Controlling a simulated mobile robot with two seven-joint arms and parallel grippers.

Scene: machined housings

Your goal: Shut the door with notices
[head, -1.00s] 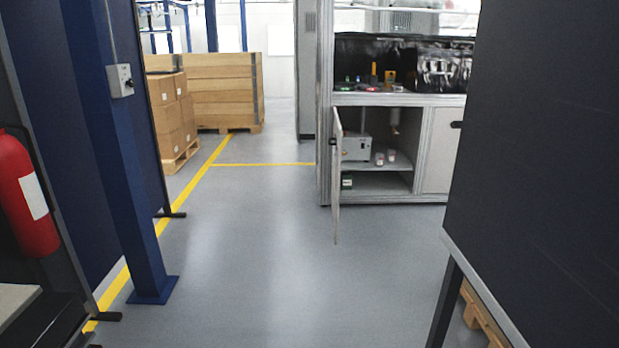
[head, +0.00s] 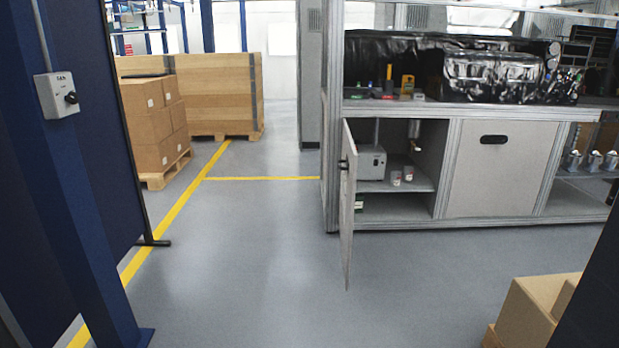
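A light grey cabinet door (head: 347,215) stands open below the workbench, swung out toward me and seen almost edge-on. Its dark handle (head: 343,165) is near the top. I cannot make out notices on it from this angle. The open compartment (head: 400,207) behind it has a shelf with a grey box-shaped device (head: 371,162) and small cups (head: 402,176). A second cabinet door (head: 500,172) with a black handle, to the right, is shut. Neither of my grippers is in view.
Open grey floor (head: 255,270) lies between me and the bench. A blue post (head: 70,190) and dark partition stand at left, with stacked cartons (head: 155,125) beyond. Cardboard boxes (head: 535,312) and a dark panel (head: 595,290) are at lower right.

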